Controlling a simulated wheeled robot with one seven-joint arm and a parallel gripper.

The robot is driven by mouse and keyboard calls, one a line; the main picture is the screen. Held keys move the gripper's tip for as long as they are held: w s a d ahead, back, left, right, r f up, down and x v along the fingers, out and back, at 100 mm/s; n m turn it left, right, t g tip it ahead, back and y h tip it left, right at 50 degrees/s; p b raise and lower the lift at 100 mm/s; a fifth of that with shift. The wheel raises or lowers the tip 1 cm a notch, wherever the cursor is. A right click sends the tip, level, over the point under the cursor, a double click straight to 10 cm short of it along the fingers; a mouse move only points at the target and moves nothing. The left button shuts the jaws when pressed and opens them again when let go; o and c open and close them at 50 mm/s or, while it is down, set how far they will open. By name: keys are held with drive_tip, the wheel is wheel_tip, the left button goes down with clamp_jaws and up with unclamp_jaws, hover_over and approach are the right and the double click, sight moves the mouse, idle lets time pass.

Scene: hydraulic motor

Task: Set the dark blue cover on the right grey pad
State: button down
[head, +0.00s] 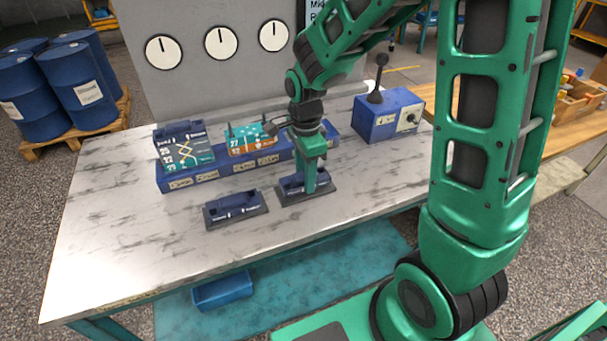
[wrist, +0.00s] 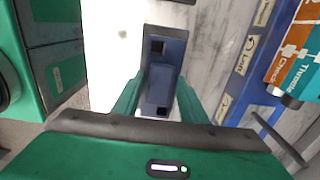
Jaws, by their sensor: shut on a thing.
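My gripper (head: 310,184) is shut on a dark blue cover (head: 292,183) at the right grey pad (head: 320,194), near the front of the table. The left grey pad (head: 262,209) bears a similar dark blue piece (head: 234,206).
A long blue rail (head: 207,182) runs behind the pads. A blue box with a lever (head: 377,125) stands at the back right. The white marbled table (head: 120,230) is clear at left.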

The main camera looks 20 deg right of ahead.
drive_tip(key=shift+f, duration=0.45)
idle(0.3)
drive_tip(key=c, duration=1)
unclamp_jaws()
wheel_tip(320, 180, up, 11)
drive_tip(key=shift+w+f, duration=0.1)
drive_tip(key=shift+f, duration=0.05)
drive_tip(key=s+d+r+n, duration=0.1)
drive_tip(key=s+d+n, duration=0.4)
drive_tip(key=s+d, duration=0.3)
drive_tip(key=s+d+r+n, duration=0.1)
drive_tip(key=s+d+n, duration=0.5)
drive_tip(key=s, duration=0.9)
drive_tip(key=d, duration=0.3)
drive_tip(key=shift+s+d+n, duration=0.15)
drive_tip(key=shift+s+n, duration=0.15)
